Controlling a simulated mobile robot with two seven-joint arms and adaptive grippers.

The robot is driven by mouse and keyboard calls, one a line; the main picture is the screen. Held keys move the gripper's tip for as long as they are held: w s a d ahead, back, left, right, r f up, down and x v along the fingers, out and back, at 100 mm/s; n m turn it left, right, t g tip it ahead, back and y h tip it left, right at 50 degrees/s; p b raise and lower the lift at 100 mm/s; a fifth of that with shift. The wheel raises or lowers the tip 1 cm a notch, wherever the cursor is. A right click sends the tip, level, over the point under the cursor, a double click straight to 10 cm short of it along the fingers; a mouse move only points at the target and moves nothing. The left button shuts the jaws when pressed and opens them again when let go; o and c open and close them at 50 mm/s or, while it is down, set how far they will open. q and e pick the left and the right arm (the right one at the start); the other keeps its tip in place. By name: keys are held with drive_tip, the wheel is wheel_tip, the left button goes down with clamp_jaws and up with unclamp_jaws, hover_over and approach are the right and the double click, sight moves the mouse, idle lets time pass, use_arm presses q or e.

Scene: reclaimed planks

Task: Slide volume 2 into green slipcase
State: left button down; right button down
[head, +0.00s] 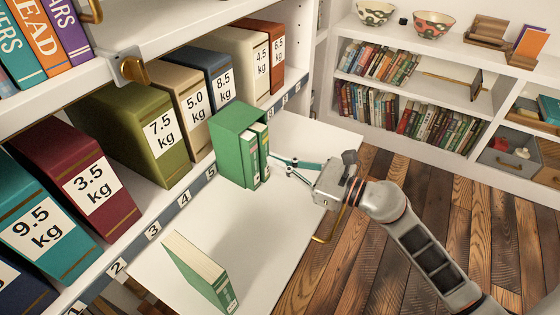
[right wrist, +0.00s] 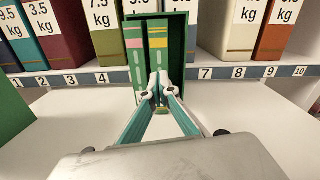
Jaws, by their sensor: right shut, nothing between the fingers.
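The green slipcase (head: 229,148) stands upright on the white pull-out board, its open side towards my right gripper. Two green volumes with pale page blocks (head: 254,160) stand inside it; the right wrist view shows the slipcase (right wrist: 176,50) with a dark gap right of them. A loose green book (head: 197,273) stands upright on the board nearer the front; its edge also shows in the right wrist view (right wrist: 12,105). I cannot read which is volume 2. My right gripper (head: 273,161) is shut and empty, its fingertips just in front of the slipcased volumes; contact is unclear.
The white board (head: 265,235) is clear between slipcase and loose book. Behind it runs a numbered shelf edge (head: 183,198) with several weight-labelled volumes, such as a 7.5 kg olive one (head: 135,130). Wooden floor (head: 400,180) and a bookcase (head: 420,90) lie right.

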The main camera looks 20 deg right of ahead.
drive_tip(key=shift+w+a, duration=0.25)
drive_tip(key=shift+w, duration=0.1)
idle(0.4)
drive_tip(key=shift+v, duration=1.35)
drive_tip(key=shift+s+d, duration=0.15)
drive_tip(key=shift+s, duration=0.05)
drive_tip(key=v, duration=1.1)
drive_tip(key=shift+s+d, duration=0.2)
drive_tip(key=shift+s, duration=0.05)
